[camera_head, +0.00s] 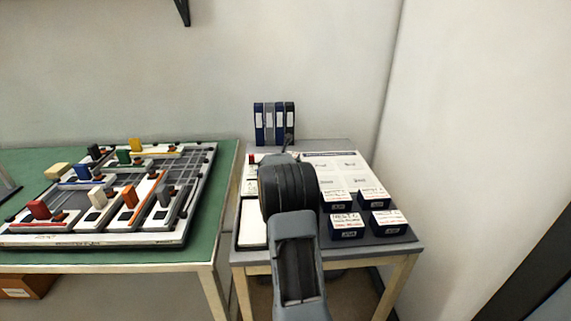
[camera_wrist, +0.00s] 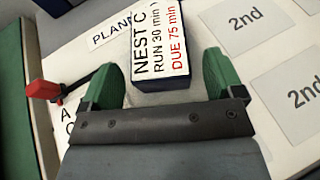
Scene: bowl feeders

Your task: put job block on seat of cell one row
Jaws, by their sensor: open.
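A job block (camera_wrist: 160,45) with dark blue sides and a white top reading "NEST C, RUN 30 min, DUE 75 min" shows in the wrist view. My gripper (camera_wrist: 162,72) has two green fingers, spread apart, one on each side of the block's near part. A gap shows on both sides, so the block is not clamped. It sits on a white sheet (camera_wrist: 105,60) whose heading starts "PLANN". In the head view my arm hides the gripper and this block. I cannot tell which place is the seat of the cell one row.
Several blue, white-topped blocks (camera_head: 347,225) stand on the grey table (camera_head: 410,239), right of my arm. Binders (camera_head: 275,122) stand at its back. A red-handled lever (camera_wrist: 45,90) is close left of my gripper. The green table (camera_head: 225,190) holds a board with coloured blocks (camera_head: 130,195).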

